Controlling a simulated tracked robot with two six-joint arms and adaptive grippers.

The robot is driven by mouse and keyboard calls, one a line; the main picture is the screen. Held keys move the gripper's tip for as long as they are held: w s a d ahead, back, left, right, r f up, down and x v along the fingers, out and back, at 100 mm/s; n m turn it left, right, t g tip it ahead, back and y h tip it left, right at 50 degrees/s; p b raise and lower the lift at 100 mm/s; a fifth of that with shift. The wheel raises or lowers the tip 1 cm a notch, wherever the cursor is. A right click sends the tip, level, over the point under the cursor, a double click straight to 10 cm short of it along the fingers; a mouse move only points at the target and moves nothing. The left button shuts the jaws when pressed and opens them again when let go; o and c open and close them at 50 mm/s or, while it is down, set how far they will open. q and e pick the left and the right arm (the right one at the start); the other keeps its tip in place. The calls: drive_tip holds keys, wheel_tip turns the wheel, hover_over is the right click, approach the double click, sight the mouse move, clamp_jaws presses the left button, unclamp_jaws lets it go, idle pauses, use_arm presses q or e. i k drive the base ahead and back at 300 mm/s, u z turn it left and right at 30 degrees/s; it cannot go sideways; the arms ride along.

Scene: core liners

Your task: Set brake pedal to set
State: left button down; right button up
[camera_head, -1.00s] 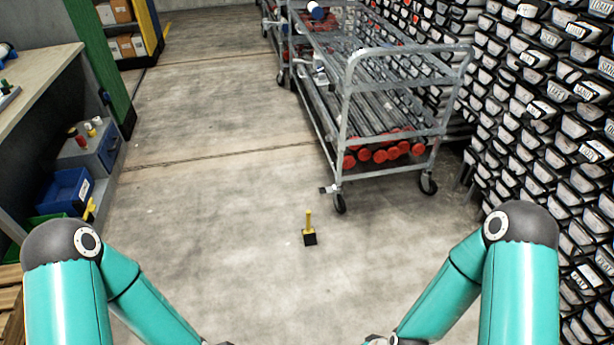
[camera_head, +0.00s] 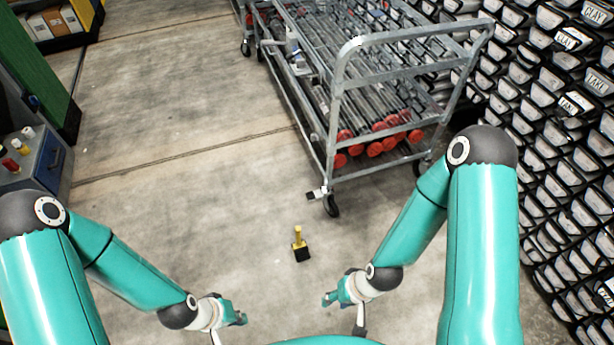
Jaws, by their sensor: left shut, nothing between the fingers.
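A metal cart (camera_head: 352,118) stands ahead of me, loaded with rods that have red ends. A small black-and-white pedal (camera_head: 317,193) sticks out by the cart's near front caster (camera_head: 331,206). Its exact tilt is too small to tell. My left gripper (camera_head: 238,319) is shut and empty at the bottom of the view, well short of the cart. My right gripper (camera_head: 330,299) is low in front of me, also apart from the pedal and the cart. Its fingers are too small to read.
A yellow post on a black base (camera_head: 302,248) stands on the floor between me and the cart. A wall of labelled black bins (camera_head: 560,130) is on the right. A grey box (camera_head: 40,165) is at the left. The concrete floor left of the cart is clear.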

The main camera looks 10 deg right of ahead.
sight(312, 196)
drive_tip(key=z, duration=0.2)
drive_tip(key=i, duration=1.3)
drive_tip(key=z, duration=0.25)
